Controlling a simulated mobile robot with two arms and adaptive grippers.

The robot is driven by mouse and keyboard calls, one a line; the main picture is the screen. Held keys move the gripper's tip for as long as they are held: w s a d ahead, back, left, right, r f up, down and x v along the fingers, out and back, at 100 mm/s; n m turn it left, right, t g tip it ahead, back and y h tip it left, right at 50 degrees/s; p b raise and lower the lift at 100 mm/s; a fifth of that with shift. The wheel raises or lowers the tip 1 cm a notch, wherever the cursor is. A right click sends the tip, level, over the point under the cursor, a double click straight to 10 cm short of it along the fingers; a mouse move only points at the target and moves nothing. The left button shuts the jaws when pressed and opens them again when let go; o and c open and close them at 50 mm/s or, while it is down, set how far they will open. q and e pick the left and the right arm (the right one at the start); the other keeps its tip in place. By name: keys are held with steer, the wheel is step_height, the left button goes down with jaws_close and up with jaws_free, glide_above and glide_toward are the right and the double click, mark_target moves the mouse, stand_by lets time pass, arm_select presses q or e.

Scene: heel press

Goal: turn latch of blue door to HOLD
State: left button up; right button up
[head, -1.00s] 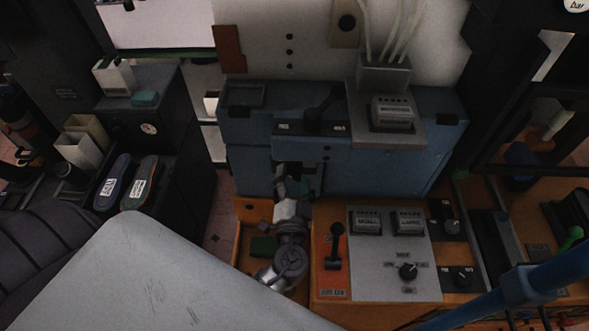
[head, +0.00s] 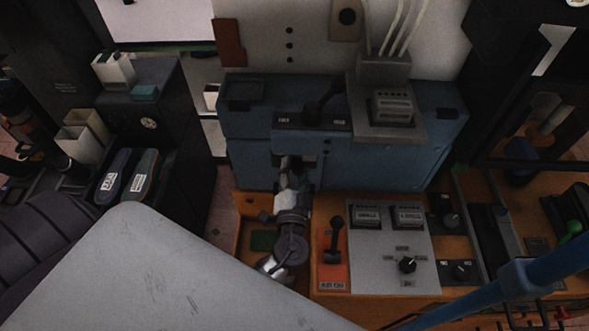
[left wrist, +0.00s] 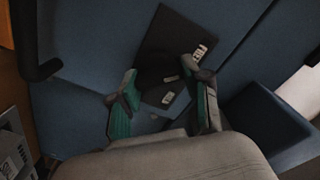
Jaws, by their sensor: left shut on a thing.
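The blue door (head: 250,165) is the front of a blue cabinet. My left gripper (head: 288,163) is in front of the door, just below the plate. In the left wrist view, its green-padded fingers (left wrist: 160,76) stand either side of the dark latch, closed on it over the labelled plate (left wrist: 185,35). The exact contact is too dark to see. My right gripper is not in view.
A console with a grey panel (head: 405,245) and a red panel with a black lever (head: 333,275) stands right of my left gripper. A grey box (head: 392,108) with cables is at the cabinet's upper right. A dark cabinet (head: 185,130) stands to the left.

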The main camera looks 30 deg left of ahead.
arm_select(q)
steer(key=m+b, duration=0.1)
steer(key=m, duration=0.3)
steer(key=shift+d+f+b, duration=0.1)
steer(key=shift+b, duration=0.3)
steer(key=m, duration=0.2)
steer(key=shift+m, duration=0.3)
steer(key=m, duration=0.2)
steer(key=shift+m+b, duration=0.3)
steer(key=shift+m, duration=0.1)
steer(key=m, duration=0.3)
steer(key=shift+m, duration=0.3)
steer(key=m+p, duration=0.1)
steer(key=m, duration=0.3)
steer(key=shift+f+m+p, duration=0.2)
steer(key=shift+m+p, duration=0.2)
